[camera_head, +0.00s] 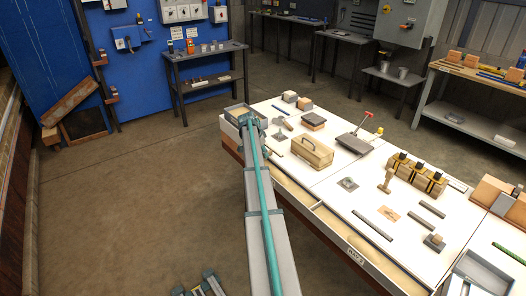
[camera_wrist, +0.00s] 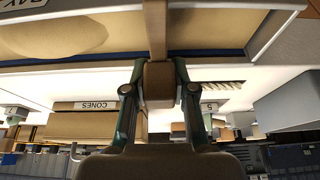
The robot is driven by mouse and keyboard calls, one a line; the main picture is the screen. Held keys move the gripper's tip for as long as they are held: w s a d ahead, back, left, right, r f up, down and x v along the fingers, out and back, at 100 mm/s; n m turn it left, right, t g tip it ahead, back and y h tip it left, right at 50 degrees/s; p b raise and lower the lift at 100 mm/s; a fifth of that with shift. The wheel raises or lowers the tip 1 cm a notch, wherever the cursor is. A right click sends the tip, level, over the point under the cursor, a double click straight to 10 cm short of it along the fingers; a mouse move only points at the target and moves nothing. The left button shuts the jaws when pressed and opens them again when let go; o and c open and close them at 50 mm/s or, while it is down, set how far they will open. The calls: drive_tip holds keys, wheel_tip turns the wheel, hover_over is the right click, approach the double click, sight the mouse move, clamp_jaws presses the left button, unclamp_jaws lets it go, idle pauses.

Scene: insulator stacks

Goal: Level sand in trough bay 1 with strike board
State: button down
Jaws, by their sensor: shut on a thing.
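In the wrist view my gripper (camera_wrist: 160,88) is shut on the brown block-like grip of the strike board (camera_wrist: 156,28). A narrow part of the board runs up the picture across the trough (camera_wrist: 220,57). Tan sand (camera_wrist: 100,30) lies in the trough, with a darker rounded patch at the left. I cannot tell whether the board touches the sand. In the head view my gripper (camera_head: 248,121) is at the far left end of the white table, and my arm hides much of it. The trough (camera_head: 345,232) runs along the table's near side. The board cannot be made out there.
The white table (camera_head: 318,178) holds a wooden box with a handle (camera_head: 312,152), a grey pan (camera_head: 356,143), yellow-banded blocks (camera_head: 416,174) and small tools. A box labelled CONES (camera_wrist: 90,124) shows in the wrist view. Open floor (camera_head: 125,195) lies left of my arm.

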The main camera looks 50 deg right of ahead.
drive_tip(key=shift+s+a+r+p, duration=0.1)
drive_tip(key=shift+s+a, duration=0.4)
drive_tip(key=shift+s, duration=1.6)
drive_tip(key=shift+s+a+f+p, duration=0.15)
drive_tip(key=shift+s+a, duration=0.35)
drive_tip(key=shift+s, duration=1.65)
drive_tip(key=shift+s+a+r+p, duration=0.15)
drive_tip(key=shift+s+a, duration=0.35)
drive_tip(key=shift+s, duration=1.6)
drive_tip(key=shift+s+a+b, duration=0.15)
drive_tip(key=shift+s+a, duration=0.35)
drive_tip(key=shift+s, duration=1.6)
drive_tip(key=shift+s+a+b, duration=0.1)
drive_tip(key=shift+s+a, duration=0.4)
drive_tip(key=shift+s, duration=1.65)
drive_tip(key=shift+s+a+b, duration=0.15)
drive_tip(key=shift+s+a, duration=0.35)
drive_tip(key=shift+s, duration=1.6)
drive_tip(key=shift+w+d+r, duration=0.1)
drive_tip(key=shift+r, duration=0.3)
drive_tip(key=shift+r+p, duration=1.5)
drive_tip(key=shift+r, duration=1.1)
